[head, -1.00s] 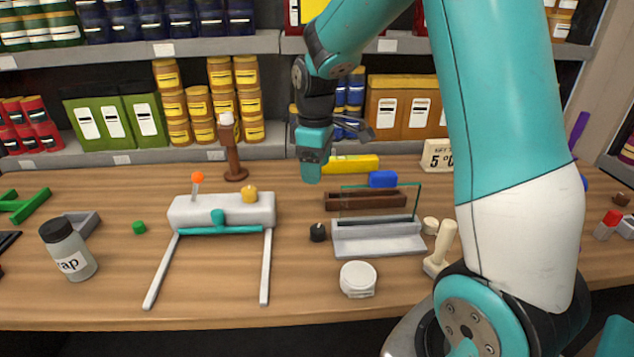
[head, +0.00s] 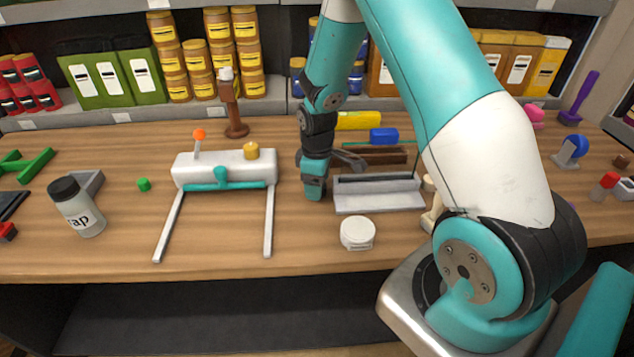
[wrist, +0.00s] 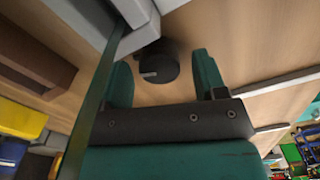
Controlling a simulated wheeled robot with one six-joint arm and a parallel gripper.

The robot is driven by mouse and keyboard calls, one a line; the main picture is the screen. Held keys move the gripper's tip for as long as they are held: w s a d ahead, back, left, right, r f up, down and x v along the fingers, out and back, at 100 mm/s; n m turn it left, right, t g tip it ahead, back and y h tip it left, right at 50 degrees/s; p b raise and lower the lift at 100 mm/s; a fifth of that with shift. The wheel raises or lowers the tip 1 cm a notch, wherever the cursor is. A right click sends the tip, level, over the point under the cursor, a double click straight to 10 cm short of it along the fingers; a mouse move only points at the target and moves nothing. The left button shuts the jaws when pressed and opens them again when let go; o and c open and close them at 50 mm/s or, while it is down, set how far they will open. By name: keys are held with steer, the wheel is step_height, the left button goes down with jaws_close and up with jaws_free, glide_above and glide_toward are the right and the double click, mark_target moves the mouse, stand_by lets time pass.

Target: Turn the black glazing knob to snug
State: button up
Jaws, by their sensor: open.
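The black glazing knob (wrist: 158,64) shows in the wrist view as a dark round cap with a small pale mark on its side. It lies between the two teal fingers of my open gripper (wrist: 163,68), with a gap on each side. In the head view my gripper (head: 313,190) points down at the left end of the grey slotted base (head: 380,196) and hides the knob. In the wrist view a grey piece of the base (wrist: 138,38) sits right beside the knob; I cannot tell whether they touch. A glass pane's green edge (wrist: 97,95) runs close to the left finger.
A pale grey frame with two long legs (head: 224,168) lies to the left. A brown block (head: 380,154) and a blue block (head: 384,135) are behind the base. The table front between the frame and jar is clear.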

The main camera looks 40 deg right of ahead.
steer(key=shift+f, duration=0.4)
steer(key=shift+c, duration=0.5)
steer(key=c, duration=0.8)
steer(key=shift+m, duration=1.6)
steer(key=o, duration=0.9)
step_height(320, 180, up, 17)
steer(key=b, duration=0.2)
steer(key=shift+r, duration=0.2)
